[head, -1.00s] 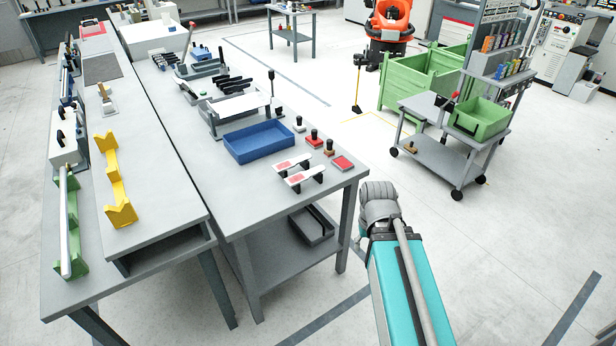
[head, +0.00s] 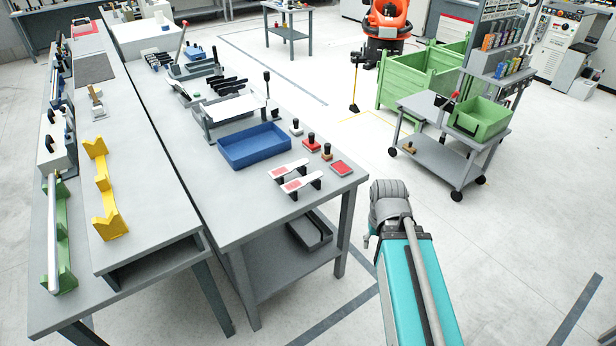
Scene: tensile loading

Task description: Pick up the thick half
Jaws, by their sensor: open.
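Two flat white pieces with red patches lie side by side on small black supports near the front right corner of the middle bench. One is the farther piece (head: 289,168) and the other is the nearer piece (head: 304,180). They look alike in outline; I cannot tell from here which is the thick half. My arm, with a teal link and a grey joint, reaches up from the bottom right, to the right of the bench corner. Nothing touches the two white pieces.
A blue tray (head: 254,146) lies behind the pieces. Several black-handled stamps and a red pad (head: 342,168) stand around them. The left bench (head: 150,215) carries a yellow cradle (head: 105,190). A grey cart (head: 450,165) with a green bin stands right. Open floor lies between.

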